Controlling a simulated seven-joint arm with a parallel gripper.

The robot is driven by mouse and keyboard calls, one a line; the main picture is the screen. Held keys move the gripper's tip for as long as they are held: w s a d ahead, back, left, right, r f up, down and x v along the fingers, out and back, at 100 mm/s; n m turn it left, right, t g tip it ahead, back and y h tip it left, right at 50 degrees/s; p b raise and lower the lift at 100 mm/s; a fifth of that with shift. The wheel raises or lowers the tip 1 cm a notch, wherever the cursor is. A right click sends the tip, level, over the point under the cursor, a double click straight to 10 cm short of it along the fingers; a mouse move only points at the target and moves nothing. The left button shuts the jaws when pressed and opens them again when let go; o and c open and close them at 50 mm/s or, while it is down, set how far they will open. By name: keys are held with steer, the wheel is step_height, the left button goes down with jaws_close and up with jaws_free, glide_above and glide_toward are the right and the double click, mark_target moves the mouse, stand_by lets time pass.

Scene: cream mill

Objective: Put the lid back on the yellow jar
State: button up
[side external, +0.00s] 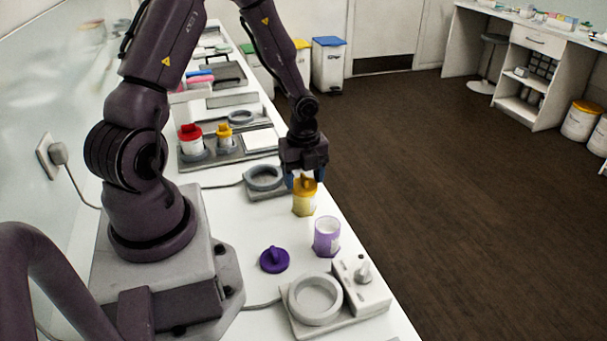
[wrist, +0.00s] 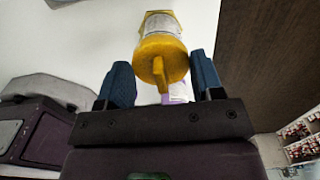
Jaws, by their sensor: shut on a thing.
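The yellow jar (side external: 304,206) stands on the white bench near its right edge in the side view. The yellow lid (side external: 306,187) is at the jar's mouth; I cannot tell if it is fully seated. My gripper (side external: 304,179) points down over the jar, shut on the lid. In the wrist view the lid (wrist: 152,46) and its raised grip tab lie between my blue fingers (wrist: 161,80), with the jar (wrist: 160,20) beyond it. The fingertips' exact contact with the lid is unclear.
An open purple jar (side external: 327,237) stands close in front, with its purple lid (side external: 274,260) to the left. A device with a grey ring (side external: 292,306) is nearer the camera. Another ring holder (side external: 254,190) sits left of the yellow jar. Red-lidded (side external: 191,143) and yellow-lidded (side external: 225,139) jars stand behind.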

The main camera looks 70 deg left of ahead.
steer(key=o, duration=1.1)
steer(key=shift+o, duration=0.2)
steer(key=shift+r, duration=0.15)
steer(key=shift+r, duration=2.15)
jaws_close()
